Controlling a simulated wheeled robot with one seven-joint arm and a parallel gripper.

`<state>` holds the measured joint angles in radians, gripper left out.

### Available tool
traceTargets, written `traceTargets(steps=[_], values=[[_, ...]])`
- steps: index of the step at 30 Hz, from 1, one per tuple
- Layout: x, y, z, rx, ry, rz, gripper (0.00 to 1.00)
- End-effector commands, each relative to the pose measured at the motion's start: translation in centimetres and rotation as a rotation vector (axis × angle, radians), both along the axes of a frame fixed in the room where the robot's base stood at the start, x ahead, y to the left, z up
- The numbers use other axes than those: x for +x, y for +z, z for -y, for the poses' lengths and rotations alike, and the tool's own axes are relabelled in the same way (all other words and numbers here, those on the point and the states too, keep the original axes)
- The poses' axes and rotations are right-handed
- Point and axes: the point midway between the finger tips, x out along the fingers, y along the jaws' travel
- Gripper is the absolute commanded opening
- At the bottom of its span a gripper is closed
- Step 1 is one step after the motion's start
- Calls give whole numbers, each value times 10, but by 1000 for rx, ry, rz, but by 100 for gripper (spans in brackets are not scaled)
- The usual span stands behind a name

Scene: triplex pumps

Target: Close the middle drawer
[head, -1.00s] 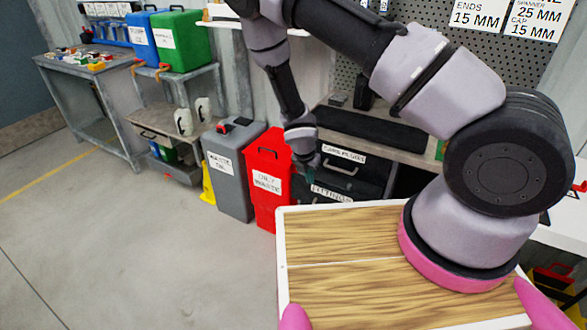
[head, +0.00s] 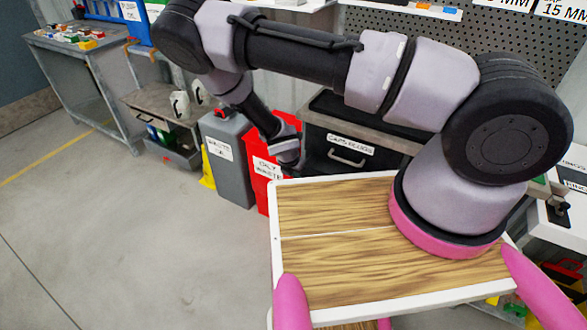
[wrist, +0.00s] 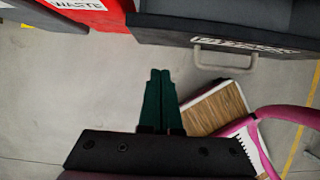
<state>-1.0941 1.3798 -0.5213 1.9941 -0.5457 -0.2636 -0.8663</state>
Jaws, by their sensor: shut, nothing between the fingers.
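My gripper shows in the wrist view (wrist: 160,102) with its two green fingers shut side by side and empty. In the head view only my dark wrist (head: 285,155) shows clearly; the fingertips are hidden. A dark drawer front with a pale bar handle (wrist: 225,47) lies ahead and to the right of the fingers in the wrist view, apart from them. Its label is partly covered by the handle, so I cannot tell which drawer it is. In the head view the upper drawer (head: 338,160), labelled CAPS PLUGS, is visible. The drawers below it are hidden behind my wood-topped base.
A red waste bin (head: 262,180) stands just left of the drawers, also at the wrist view's top left (wrist: 95,15). A grey bin (head: 228,160) stands left of it. A workbench (head: 85,70) is farther left. The floor at left (head: 120,250) is clear.

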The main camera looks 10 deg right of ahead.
Motion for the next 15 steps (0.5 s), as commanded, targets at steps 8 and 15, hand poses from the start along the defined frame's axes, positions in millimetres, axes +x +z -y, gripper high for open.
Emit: traceTargets(steps=[8, 15], values=[[29, -3, 20, 1, -1, -1, 0], [33, -3, 24, 1, 0, -1, 0]])
